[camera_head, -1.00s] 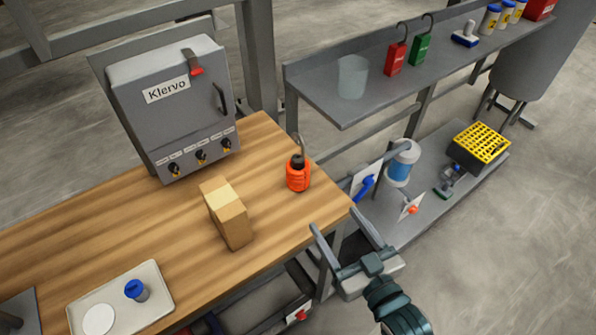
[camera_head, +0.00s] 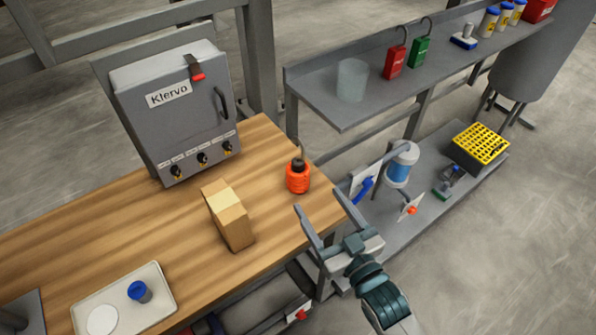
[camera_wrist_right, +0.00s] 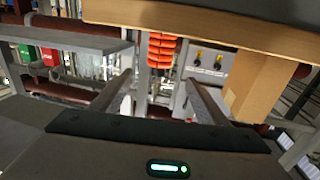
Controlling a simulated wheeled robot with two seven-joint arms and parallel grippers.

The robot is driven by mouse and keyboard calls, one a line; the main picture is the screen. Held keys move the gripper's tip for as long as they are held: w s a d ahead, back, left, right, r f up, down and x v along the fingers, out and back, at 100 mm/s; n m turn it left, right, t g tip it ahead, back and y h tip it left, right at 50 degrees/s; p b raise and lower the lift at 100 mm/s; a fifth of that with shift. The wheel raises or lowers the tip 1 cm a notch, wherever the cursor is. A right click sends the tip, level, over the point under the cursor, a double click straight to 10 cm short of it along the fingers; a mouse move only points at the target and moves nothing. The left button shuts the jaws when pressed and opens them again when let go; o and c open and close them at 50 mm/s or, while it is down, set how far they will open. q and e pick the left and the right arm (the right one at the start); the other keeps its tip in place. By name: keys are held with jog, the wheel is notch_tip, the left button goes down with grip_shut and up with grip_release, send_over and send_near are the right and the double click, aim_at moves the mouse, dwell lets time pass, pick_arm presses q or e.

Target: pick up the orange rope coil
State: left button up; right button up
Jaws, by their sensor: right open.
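The orange rope coil (camera_head: 298,178) stands upright on the wooden table near its right edge, with a dark top. It also shows in the right wrist view (camera_wrist_right: 162,50), above and between the two fingers. My right gripper (camera_head: 318,200) is open and empty, just in front of the coil at the table's right front edge, apart from it. In the right wrist view the open fingers (camera_wrist_right: 160,88) point toward the coil. My left gripper is not in view.
A cardboard box (camera_head: 228,215) stands left of the coil on the wooden table (camera_head: 90,235). A grey control box (camera_head: 172,105) stands behind. A tray (camera_head: 160,305) lies at the front left. A grey shelf (camera_head: 330,100) with several items is at the right.

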aim_at(303, 178)
jog(key=p+x, duration=0.1)
jog(key=x, duration=0.6)
jog(key=shift+w+a+p, duration=0.1)
jog(key=shift+w+p, duration=0.05)
jog(key=shift+p, duration=0.25)
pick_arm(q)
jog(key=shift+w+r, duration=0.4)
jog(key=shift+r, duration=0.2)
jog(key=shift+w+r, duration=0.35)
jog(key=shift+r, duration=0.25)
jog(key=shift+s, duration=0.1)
pick_arm(e)
jog(key=shift+w, duration=0.1)
jog(key=shift+w+a+p, duration=0.25)
jog(key=shift+w+p, duration=0.1)
jog(key=shift+w, duration=0.1)
jog(key=p+x, duration=0.1)
jog(key=x, duration=0.1)
jog(key=shift+w+a+f, duration=0.1)
jog(key=shift+w+f, duration=0.1)
jog(key=shift+w, duration=0.2)
jog(key=shift+w+a+f, duration=0.15)
jog(key=shift+w+a, duration=0.2)
jog(key=shift+w, duration=0.25)
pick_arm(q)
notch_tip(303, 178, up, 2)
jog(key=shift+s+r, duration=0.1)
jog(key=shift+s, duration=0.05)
pick_arm(e)
jog(key=shift+c, duration=0.6)
